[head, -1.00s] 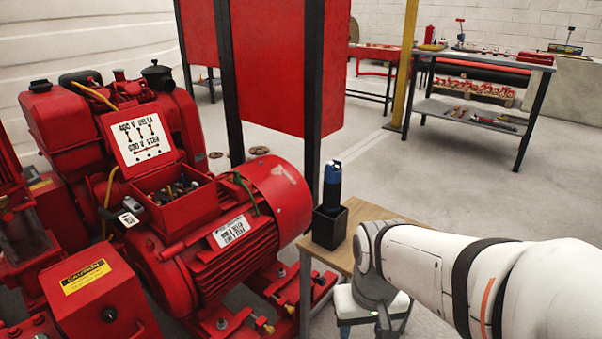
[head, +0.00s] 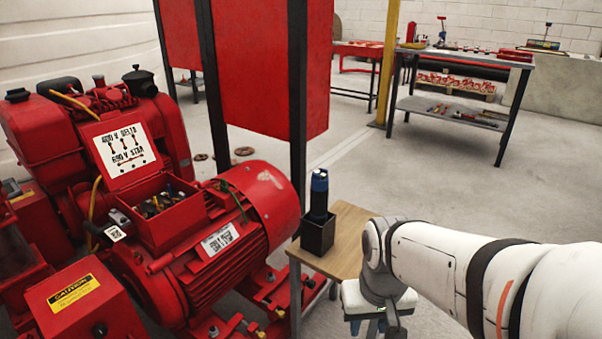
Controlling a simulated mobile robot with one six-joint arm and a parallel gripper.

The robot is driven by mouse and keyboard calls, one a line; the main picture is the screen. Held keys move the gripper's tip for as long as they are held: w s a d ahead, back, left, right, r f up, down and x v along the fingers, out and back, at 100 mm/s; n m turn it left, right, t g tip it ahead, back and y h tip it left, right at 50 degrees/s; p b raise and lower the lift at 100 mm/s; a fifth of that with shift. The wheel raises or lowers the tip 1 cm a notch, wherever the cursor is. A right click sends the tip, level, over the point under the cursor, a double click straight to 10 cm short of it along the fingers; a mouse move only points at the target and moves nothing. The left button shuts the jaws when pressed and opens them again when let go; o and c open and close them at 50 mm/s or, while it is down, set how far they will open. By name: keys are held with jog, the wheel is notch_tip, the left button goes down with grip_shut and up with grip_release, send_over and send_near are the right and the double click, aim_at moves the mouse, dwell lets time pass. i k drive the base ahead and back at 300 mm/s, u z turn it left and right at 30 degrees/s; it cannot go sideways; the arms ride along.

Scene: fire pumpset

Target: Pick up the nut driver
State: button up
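I cannot make out a nut driver for certain. A dark cylindrical tool with a blue top (head: 319,190) stands upright in a square black holder (head: 317,234) on a small wooden-topped table (head: 348,228); I cannot tell whether it is the nut driver. Small tools lie on the far workbench (head: 470,53), too small to identify. My arm comes in from the right, and its wrist hangs beside the wooden table's right edge. My gripper (head: 391,328) points down at the bottom edge of the view, partly cut off, so its opening is not clear.
A red motor (head: 215,240) with an open terminal box (head: 160,205) fills the left. A red cabinet (head: 270,70) on dark posts stands behind it. Open floor lies between here and the workbench.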

aim_at(319, 188)
jog(key=z, duration=0.05)
jog(key=k, duration=1.3)
jog(key=u, duration=0.4)
jog(key=i, duration=1.5)
jog(key=u, duration=0.05)
